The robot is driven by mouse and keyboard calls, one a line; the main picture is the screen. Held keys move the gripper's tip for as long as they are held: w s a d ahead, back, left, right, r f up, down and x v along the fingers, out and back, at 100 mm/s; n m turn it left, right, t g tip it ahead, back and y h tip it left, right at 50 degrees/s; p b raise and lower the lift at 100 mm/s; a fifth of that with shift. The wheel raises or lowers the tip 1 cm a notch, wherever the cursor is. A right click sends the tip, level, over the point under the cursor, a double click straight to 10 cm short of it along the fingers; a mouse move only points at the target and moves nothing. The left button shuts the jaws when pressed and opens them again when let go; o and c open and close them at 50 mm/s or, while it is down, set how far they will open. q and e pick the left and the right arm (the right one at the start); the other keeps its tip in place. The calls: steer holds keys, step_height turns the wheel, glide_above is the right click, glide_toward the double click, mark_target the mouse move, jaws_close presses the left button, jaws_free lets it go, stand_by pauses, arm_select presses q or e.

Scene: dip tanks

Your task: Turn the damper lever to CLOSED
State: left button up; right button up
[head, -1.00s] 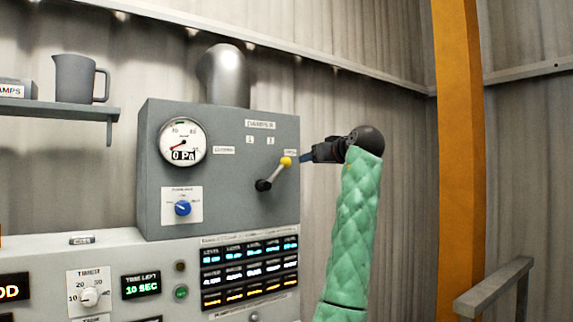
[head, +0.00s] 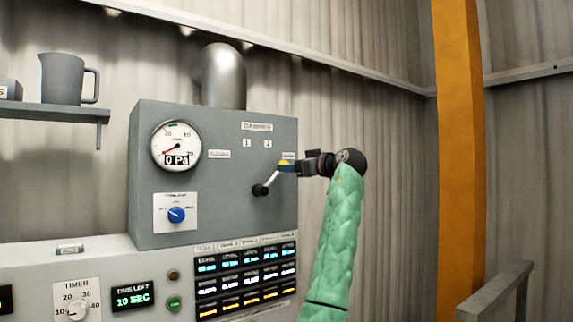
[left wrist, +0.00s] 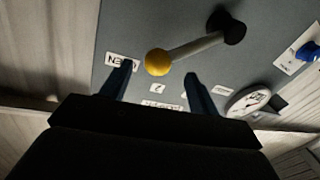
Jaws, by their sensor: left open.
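The damper lever (head: 271,179) is on the front of the grey box. My right gripper is not in view.
The grey box (head: 215,215) also bears a gauge (head: 176,145) reading 0 Pa and a blue knob (head: 176,214). A console with lit displays (head: 247,272) lies below. A shelf with a jug (head: 62,80) is at left. An orange post (head: 458,150) and a rail (head: 495,290) stand at right.

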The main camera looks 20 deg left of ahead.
mark_target(287, 163)
arm_select(q)
steer(key=x, duration=0.3)
steer(key=shift+w+f+p, duration=0.1)
steer(key=shift+f+p, duration=0.05)
steer(key=shift+p, duration=0.15)
jaws_close()
steer(key=shift+a, duration=0.15)
